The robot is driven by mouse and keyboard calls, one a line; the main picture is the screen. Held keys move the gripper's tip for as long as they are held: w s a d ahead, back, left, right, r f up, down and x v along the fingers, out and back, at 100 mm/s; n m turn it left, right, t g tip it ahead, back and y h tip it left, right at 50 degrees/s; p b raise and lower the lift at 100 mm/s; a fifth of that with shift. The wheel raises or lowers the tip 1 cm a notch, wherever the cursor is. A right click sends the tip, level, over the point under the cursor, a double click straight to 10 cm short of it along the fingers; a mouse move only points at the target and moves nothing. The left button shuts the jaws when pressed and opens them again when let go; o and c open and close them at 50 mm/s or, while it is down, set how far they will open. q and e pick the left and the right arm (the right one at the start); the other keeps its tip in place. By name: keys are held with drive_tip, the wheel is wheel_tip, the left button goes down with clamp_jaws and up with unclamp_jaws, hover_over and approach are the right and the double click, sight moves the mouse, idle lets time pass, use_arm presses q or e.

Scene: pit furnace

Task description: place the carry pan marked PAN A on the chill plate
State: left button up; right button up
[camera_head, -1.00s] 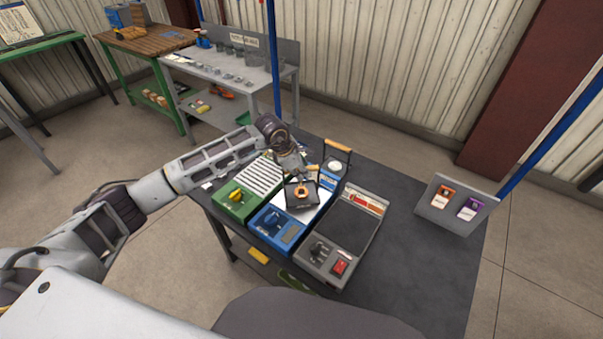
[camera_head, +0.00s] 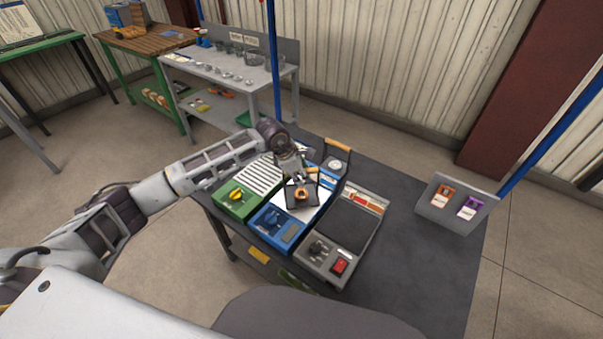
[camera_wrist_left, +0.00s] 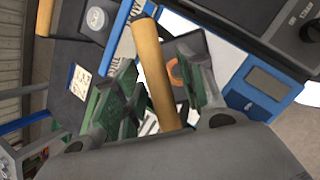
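A dark square carry pan (camera_head: 302,196) with a round copper-coloured piece in it sits on the white top of the blue unit (camera_head: 277,228), which looks like the chill plate. I cannot read a PAN A mark on it. My left gripper (camera_head: 299,181) is over this pan. In the left wrist view the pan's wooden handle (camera_wrist_left: 154,75) passes between the spread green-padded fingers (camera_wrist_left: 155,90), with gaps showing beside it. The gripper looks open around the handle. The copper piece (camera_wrist_left: 177,72) shows beyond. My right gripper is not in view.
A second pan (camera_head: 337,160) with a wooden handle and pale disc stands behind. The green unit (camera_head: 236,200) is left and the grey unit (camera_head: 346,232) right. A sign stand (camera_head: 454,204) is at the table's right. Bare tabletop (camera_head: 420,270) lies front right.

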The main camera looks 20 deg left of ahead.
use_arm(q)
drive_tip(key=shift+r, duration=0.15)
drive_tip(key=shift+a+r, duration=0.1)
drive_tip(key=shift+r, duration=0.15)
drive_tip(key=v, duration=0.5)
drive_tip(key=shift+s+a+r+b, duration=0.1)
drive_tip(key=shift+s+r+b, duration=0.05)
drive_tip(key=shift+r+b, duration=0.15)
drive_tip(key=v, duration=0.5)
drive_tip(key=shift+s+a+r, duration=0.1)
drive_tip(key=shift+s+r, duration=0.1)
drive_tip(key=shift+r, duration=0.1)
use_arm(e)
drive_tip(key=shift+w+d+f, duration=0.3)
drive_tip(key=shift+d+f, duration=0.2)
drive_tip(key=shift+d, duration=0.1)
